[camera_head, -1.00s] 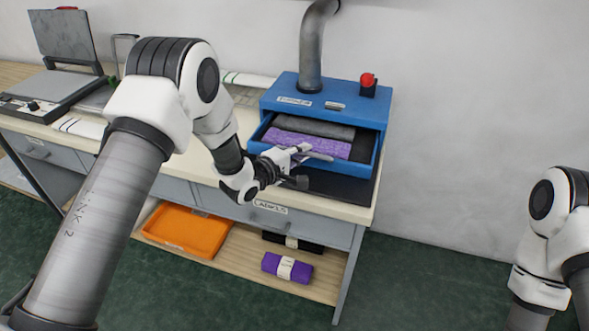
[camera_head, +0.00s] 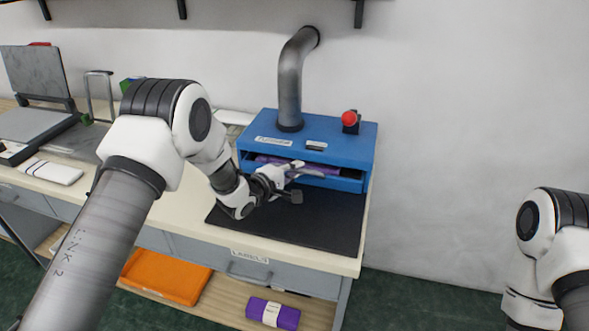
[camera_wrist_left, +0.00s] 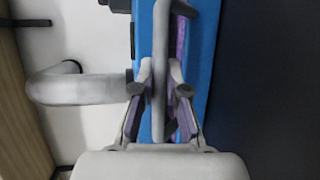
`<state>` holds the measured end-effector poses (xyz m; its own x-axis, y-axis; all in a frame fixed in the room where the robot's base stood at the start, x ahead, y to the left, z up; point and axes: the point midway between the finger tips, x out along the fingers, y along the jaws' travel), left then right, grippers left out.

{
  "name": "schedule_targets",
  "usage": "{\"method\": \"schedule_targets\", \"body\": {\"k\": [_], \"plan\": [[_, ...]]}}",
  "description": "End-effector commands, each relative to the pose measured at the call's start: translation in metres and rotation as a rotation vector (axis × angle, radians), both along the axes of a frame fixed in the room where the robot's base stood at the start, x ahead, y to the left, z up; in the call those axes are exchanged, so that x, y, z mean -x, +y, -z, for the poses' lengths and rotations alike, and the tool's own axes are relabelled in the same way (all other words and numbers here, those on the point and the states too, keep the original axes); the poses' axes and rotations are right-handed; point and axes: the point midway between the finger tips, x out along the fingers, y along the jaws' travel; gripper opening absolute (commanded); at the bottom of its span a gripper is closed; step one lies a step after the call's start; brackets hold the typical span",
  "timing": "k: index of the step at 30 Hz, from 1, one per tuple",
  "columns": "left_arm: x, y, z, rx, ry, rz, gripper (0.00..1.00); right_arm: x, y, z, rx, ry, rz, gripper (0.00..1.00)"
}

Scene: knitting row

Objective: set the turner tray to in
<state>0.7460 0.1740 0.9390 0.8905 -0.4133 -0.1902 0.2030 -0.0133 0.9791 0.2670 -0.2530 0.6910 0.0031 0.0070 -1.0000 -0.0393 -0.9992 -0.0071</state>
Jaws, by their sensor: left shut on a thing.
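The blue turner (camera_head: 342,140) stands at the right end of the bench, with a grey pipe (camera_head: 290,85) rising from its top. Its blue tray (camera_head: 345,184) is mostly inside, with a strip of purple cloth (camera_head: 270,160) showing through the gap above its front. My left gripper (camera_head: 298,182) is at the tray front, shut on the tray's grey handle (camera_head: 312,173). In the left wrist view the handle (camera_wrist_left: 160,45) runs between the two fingers (camera_wrist_left: 160,92). My right arm shows at the right edge, but its gripper is out of view.
A red button (camera_head: 349,118) sits on the turner's top right. A black mat (camera_head: 325,222) lies clear before the turner. A heat press (camera_head: 35,115) stands at far left. An orange tray (camera_head: 165,277) and a purple bundle (camera_head: 272,313) are on the shelf below.

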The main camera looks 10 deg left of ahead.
Motion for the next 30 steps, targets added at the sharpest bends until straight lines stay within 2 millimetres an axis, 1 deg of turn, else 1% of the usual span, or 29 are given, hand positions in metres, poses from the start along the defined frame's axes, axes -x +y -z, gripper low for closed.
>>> {"method": "schedule_targets", "body": {"k": [1, 3, 4, 5, 6, 14, 17, 20, 27, 30], "plan": [[-0.002, 0.001, -0.003, 0.002, -0.008, -0.002, 0.0, 0.0, 0.0, 0.0, 0.0, 0.0, 0.0, 0.82], [-0.002, 0.001, -0.004, 0.001, -0.009, -0.003, 0.0, 0.0, 0.0, 0.0, 0.0, 0.0, 0.0, 0.82], [-0.002, 0.001, -0.004, 0.002, -0.01, -0.003, 0.23, 0.0, 0.0, 0.0, 0.0, 0.0, 0.0, 0.82], [-0.002, 0.001, -0.004, 0.002, -0.01, -0.003, 0.34, 0.0, 0.0, 0.0, 0.0, 0.0, 0.0, 0.82], [-0.002, 0.001, -0.004, 0.001, -0.009, -0.003, 0.39, 0.0, 0.0, 0.0, 0.0, 0.0, 0.0, 0.82], [-0.001, 0.001, -0.003, 0.001, -0.006, -0.002, 0.39, 0.0, 0.0, 0.0, 0.0, 0.0, 0.0, 0.82], [0.004, 0.004, -0.004, 0.002, -0.005, -0.002, 0.39, 0.0, 0.0, 0.0, 0.0, 0.0, 0.0, 0.82], [0.019, 0.011, -0.007, 0.003, -0.003, -0.004, 0.39, 0.0, 0.0, 0.0, 0.0, 0.0, 0.0, 0.82], [0.073, 0.037, -0.018, 0.005, -0.003, -0.006, 0.39, 0.0, 0.0, 0.0, 0.0, 0.0, 0.0, 0.82], [0.09, 0.045, -0.021, 0.005, -0.003, -0.006, 0.39, 0.0, 0.0, 0.0, 0.0, 0.0, 0.0, 0.82]]}}
